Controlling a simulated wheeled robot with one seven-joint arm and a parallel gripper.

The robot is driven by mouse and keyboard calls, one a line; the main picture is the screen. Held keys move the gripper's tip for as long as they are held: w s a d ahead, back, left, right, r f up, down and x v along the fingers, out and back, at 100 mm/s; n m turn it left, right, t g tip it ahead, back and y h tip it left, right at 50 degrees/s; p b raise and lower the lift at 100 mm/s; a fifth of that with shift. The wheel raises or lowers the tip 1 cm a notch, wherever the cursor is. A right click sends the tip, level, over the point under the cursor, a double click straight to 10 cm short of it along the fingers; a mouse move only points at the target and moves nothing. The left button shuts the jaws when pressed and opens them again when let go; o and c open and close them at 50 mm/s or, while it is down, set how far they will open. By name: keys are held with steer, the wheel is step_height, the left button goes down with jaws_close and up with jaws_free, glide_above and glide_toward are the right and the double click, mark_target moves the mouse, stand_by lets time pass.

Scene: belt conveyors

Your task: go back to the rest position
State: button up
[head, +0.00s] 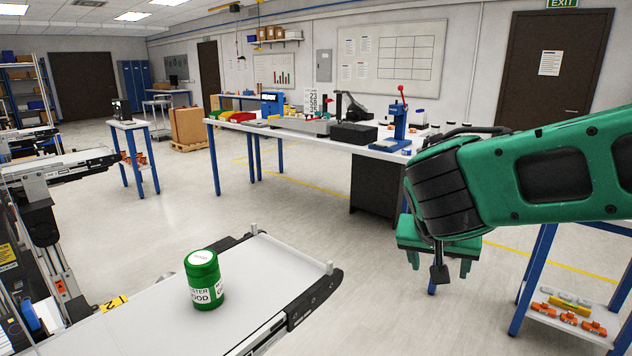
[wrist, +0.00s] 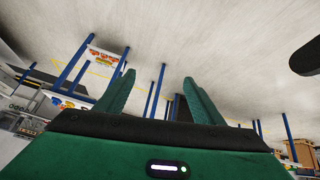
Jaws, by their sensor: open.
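My gripper (head: 440,262) hangs at the end of the green arm on the right side of the head view, over open floor and apart from the conveyors. In the wrist view its two green fingers (wrist: 160,95) stand apart with nothing between them. A green canister (head: 204,280) with a white label and white lid top stands upright on the near conveyor belt (head: 265,262), well to the left of my gripper.
A long workbench (head: 290,130) with tools and bins stands behind. A small blue-legged table (head: 560,315) with orange parts on its lower shelf is at the lower right, close to my gripper. More conveyors (head: 70,165) are at the left. The middle floor is clear.

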steer(key=s+d+f+m+g+y, duration=0.1)
steer(key=s+d+f+g, duration=0.3)
steer(key=s+d, duration=0.75)
steer(key=s+d+f+y, duration=0.1)
steer(key=s+d, duration=0.1)
steer(key=s, duration=0.4)
steer(key=s+d+f+g+y, duration=0.1)
steer(key=s+d+y, duration=0.1)
steer(key=s, duration=0.4)
steer(key=shift+s+d+f+g, duration=0.15)
steer(key=shift+s+d+g, duration=0.15)
steer(key=shift+d, duration=0.55)
